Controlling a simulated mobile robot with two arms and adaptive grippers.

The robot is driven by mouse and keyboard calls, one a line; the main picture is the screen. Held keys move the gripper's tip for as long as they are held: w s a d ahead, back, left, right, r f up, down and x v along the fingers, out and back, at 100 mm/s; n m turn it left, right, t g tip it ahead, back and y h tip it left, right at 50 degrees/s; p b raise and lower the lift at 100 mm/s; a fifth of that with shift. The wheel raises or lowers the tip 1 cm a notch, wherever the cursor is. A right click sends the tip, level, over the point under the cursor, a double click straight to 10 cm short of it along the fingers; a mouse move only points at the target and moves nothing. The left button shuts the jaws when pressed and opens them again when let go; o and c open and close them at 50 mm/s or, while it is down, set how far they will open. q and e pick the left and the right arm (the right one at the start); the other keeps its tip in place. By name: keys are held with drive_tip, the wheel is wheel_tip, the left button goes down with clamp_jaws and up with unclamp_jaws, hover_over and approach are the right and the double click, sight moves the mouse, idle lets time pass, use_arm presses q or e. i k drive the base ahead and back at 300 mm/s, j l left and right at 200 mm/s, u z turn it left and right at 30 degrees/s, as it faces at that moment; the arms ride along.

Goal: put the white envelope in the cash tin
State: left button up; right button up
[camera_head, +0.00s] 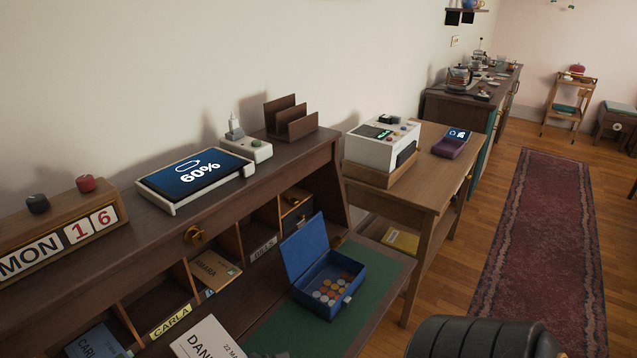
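The cash tin (291,266) is a blue box with its lid open, standing on the green desk mat. Several coins (330,291) lie inside it. A white envelope (206,338) with black writing, "DAN..." and "22 M...", lies on the desk at the bottom edge, left of the tin. Its lower part is cut off by the picture's edge. The envelope and the tin are apart. Neither of my grippers can be made out in this view.
Behind the tin, the desk has pigeonholes with labels and a brown envelope (214,270). A tablet (196,178) and a letter rack (291,119) stand on top. A black padded chair back (480,339) is at the bottom right. The green mat (376,265) has free room.

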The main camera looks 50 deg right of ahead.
sight(328, 292)
drive_tip(key=l+u, duration=0.25)
drive_tip(key=u, duration=0.15)
drive_tip(key=k+l+u, duration=0.1)
drive_tip(key=u, duration=0.3)
drive_tip(key=k+l+u, duration=0.15)
drive_tip(key=l+u, duration=0.25)
drive_tip(key=k+l+u, duration=0.25)
drive_tip(key=k+l, duration=0.4)
drive_tip(key=k+l+u, duration=0.25)
drive_tip(key=k+l, duration=0.4)
drive_tip(key=k, duration=0.05)
